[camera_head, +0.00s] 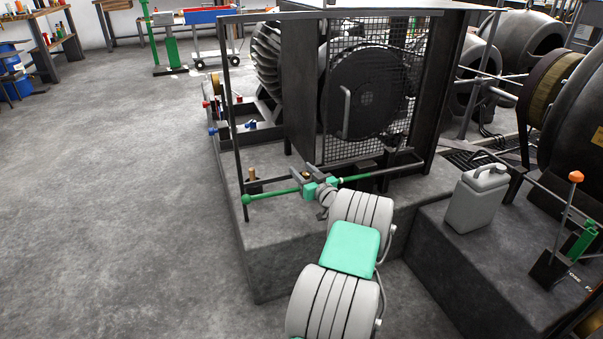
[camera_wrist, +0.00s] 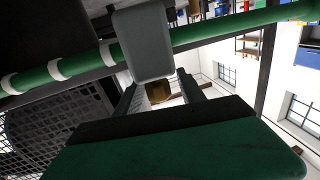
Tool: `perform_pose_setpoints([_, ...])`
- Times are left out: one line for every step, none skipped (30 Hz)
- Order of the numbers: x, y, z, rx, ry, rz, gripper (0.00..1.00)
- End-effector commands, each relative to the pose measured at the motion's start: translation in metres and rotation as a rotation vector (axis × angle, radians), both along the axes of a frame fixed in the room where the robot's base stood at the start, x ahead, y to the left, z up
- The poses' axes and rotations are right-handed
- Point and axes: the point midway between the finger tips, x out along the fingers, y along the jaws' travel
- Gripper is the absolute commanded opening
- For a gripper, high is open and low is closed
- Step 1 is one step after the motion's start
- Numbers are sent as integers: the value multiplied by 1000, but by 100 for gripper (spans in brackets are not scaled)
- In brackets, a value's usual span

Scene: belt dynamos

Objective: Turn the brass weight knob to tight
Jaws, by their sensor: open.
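The brass weight knob (camera_head: 252,173) shows in the head view as a small upright brass piece near the front left corner of the caged machine. In the wrist view a brass-coloured piece, which looks like the same knob (camera_wrist: 158,92), lies in the gap between my fingers, beyond their tips. My gripper (camera_head: 294,176) is open at the cage's front, to the right of the knob and apart from it. My gripper (camera_wrist: 160,82) shows two grey fingers spread apart in the wrist view. The knob's setting cannot be read.
A green bar (camera_head: 272,195) runs across the cage front beside my gripper; it crosses close to the wrist camera (camera_wrist: 210,33). The mesh guard (camera_head: 400,60) stands behind. A grey jerrycan (camera_head: 476,200) stands on the plinth at right. The floor (camera_head: 120,200) at left is clear.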

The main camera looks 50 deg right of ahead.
Motion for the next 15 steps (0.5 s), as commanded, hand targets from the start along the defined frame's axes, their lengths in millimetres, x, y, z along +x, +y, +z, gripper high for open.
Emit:
perform_pose_setpoints([5,-1,-1,-1,0,1,47])
perform_pose_setpoints([6,-2,-1,0,0,0,47])
perform_pose_setpoints([7,-3,-1,1,0,-1,47])
perform_pose_setpoints([7,-3,0,1,0,-1,47])
perform_pose_setpoints([7,-3,0,1,0,-2,47])
perform_pose_setpoints([7,-4,0,1,0,-2,47])
perform_pose_setpoints([7,-4,0,1,0,-2,47])
perform_pose_setpoints([7,-4,0,1,0,-2,47])
perform_pose_setpoints([7,-4,0,1,0,-2,47])
perform_pose_setpoints([7,-4,0,1,1,-2,45])
perform_pose_setpoints([6,-4,0,1,1,-2,42])
perform_pose_setpoints([6,-4,0,1,1,-3,39])
perform_pose_setpoints([6,-4,0,1,1,-3,37])
perform_pose_setpoints([6,-4,0,1,1,-3,34])
perform_pose_setpoints([6,-4,0,1,1,-3,31])
